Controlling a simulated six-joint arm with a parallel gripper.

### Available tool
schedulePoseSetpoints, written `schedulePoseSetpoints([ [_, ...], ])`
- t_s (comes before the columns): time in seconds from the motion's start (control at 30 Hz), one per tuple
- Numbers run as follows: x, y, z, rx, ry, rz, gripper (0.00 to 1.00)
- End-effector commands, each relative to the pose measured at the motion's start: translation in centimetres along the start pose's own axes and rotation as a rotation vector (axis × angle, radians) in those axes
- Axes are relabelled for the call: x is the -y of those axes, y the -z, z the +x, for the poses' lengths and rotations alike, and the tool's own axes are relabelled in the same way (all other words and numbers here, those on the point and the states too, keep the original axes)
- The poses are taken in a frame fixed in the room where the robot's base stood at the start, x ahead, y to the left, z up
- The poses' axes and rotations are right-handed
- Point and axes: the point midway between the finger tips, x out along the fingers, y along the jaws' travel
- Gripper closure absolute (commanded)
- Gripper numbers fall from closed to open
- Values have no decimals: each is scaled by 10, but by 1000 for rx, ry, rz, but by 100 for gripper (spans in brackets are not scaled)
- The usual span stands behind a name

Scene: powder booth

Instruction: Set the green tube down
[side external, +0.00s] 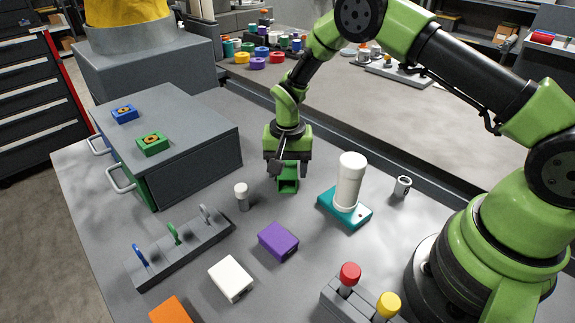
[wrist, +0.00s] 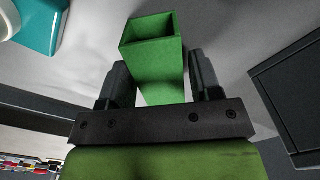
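My gripper (side external: 287,168) points down, with one dark finger on each side of the tube. In the wrist view the green tube (wrist: 160,60) sits between the two fingers of my gripper (wrist: 163,78), which appear closed against its sides. Its open end sticks out past the fingertips. The tube is at or just above the grey table (side external: 205,270); I cannot tell whether it touches.
A white cylinder (side external: 349,180) stands on a teal base (side external: 327,208) to the right. A small white-topped peg (side external: 241,197), a purple block (side external: 278,241) and a white block (side external: 231,278) are nearer. A grey drawer cabinet (side external: 195,160) stands left. A metal nut-like cylinder (side external: 402,187) is farther right.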

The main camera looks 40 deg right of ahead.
Motion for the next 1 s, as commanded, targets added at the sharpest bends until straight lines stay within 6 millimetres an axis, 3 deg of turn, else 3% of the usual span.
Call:
schedulePoseSetpoints([
  [0.3,0,0,-1,0,0,0,30],
  [0.43,0,0,-10,-1,1,-1,30],
  [0.8,1,1,-88,-4,4,0,30],
  [1.0,0,0,-116,-2,2,0,30],
])
